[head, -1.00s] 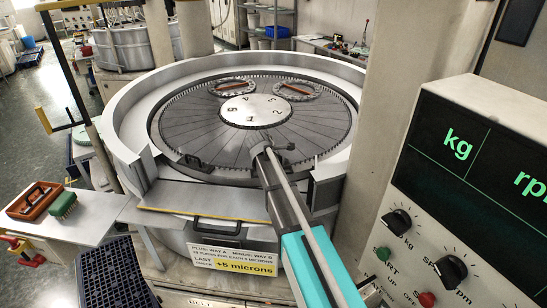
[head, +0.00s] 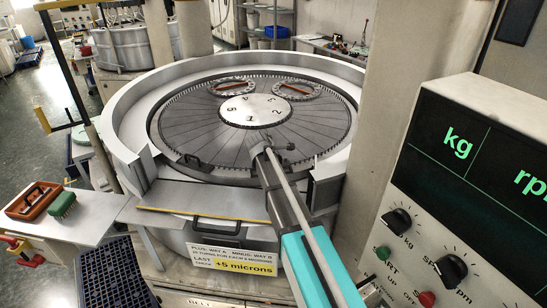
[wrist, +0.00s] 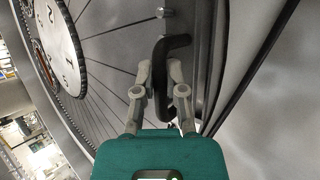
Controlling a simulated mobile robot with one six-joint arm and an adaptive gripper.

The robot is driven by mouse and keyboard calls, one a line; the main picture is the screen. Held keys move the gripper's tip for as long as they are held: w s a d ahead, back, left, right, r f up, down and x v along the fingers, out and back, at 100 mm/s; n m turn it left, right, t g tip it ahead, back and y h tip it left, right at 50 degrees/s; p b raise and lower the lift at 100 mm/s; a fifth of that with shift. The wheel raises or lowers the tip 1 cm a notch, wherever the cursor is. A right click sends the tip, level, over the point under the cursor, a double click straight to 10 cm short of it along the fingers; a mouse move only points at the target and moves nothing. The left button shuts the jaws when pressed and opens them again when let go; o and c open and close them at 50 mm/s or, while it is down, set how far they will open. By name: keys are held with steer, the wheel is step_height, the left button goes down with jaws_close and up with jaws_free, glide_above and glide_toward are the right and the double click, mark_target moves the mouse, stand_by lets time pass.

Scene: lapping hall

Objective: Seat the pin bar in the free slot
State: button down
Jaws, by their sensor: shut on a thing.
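My gripper (wrist: 160,98) is shut on a black C-shaped handle (wrist: 178,42) with bent ends, which I take to be on the pin bar. The handle stands between the two fingers, over the outer edge of the round grey plate. Whether it touches the plate or hangs above it cannot be told. In the head view my gripper (head: 264,150) is at the front rim of the plate (head: 228,142), and the held piece is mostly hidden. A dark curved strip (head: 222,173) lies along the front left rim, with a small dark bracket (head: 193,161) on it. I cannot make out the free slot.
A toothed ring edges the plate. Two round carriers (head: 297,89) lie at the back, near the numbered centre disc (head: 255,111). The high grey rim (head: 125,130) surrounds the plate. A pillar and control panel (head: 460,200) stand close on the right.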

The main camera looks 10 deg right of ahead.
steer(key=shift+f+b, duration=1.35)
steer(key=shift+f, duration=0.05)
steer(key=c, duration=0.6)
jaws_free()
steer(key=shift+c, duration=0.2)
steer(key=shift+r, duration=0.2)
step_height(320, 180, up, 9)
steer(key=p, duration=0.9)
steer(key=shift+f, duration=0.2)
steer(key=shift+s+f, duration=0.1)
steer(key=shift+f, duration=0.05)
